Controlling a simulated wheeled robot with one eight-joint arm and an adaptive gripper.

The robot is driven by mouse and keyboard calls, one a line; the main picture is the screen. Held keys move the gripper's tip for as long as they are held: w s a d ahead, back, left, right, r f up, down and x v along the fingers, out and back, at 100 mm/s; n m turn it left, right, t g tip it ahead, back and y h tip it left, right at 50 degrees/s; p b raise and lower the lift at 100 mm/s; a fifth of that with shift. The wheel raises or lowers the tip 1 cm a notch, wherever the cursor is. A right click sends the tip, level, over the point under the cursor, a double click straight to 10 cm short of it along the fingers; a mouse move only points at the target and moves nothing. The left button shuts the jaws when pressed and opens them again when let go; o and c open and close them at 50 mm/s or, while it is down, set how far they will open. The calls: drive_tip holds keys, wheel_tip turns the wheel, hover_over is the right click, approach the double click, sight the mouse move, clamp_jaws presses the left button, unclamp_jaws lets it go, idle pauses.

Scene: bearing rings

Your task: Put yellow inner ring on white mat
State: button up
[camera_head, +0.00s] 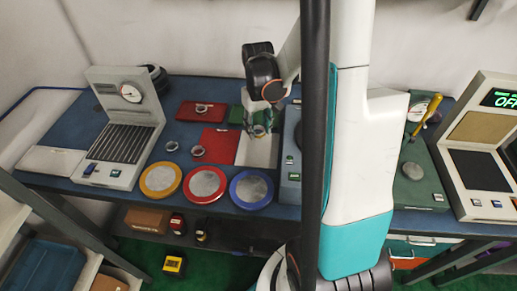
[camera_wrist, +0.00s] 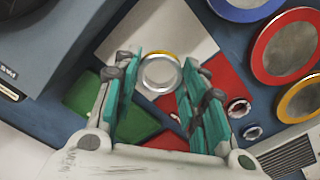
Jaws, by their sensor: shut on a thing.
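The yellow inner ring (camera_wrist: 160,74) is a silvery ring with a yellow edge, between the two green finger pads in the wrist view. My gripper (camera_wrist: 164,68) is shut on it. In the head view my gripper (camera_head: 262,128) hangs over the far end of the white mat, beside the green mat, and largely hides the ring. The white mat (camera_head: 258,154) also shows in the wrist view (camera_wrist: 155,27), with its edge beneath the ring. I cannot tell whether the ring touches the mat.
Yellow (camera_head: 161,179), red (camera_head: 204,184) and blue (camera_head: 251,189) round plates line the front edge. A grey-blue device (camera_head: 290,165) stands close right.

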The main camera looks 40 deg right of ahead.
sight(258, 151)
drive_tip(key=shift+f+b, duration=1.45)
drive_tip(key=shift+f, duration=2.9)
drive_tip(key=shift+f, duration=0.1)
drive_tip(key=shift+f, duration=0.15)
drive_tip(key=o, duration=1.1)
drive_tip(key=shift+r, duration=0.2)
wheel_tip(258, 151, up, 12)
drive_tip(key=p, duration=0.5)
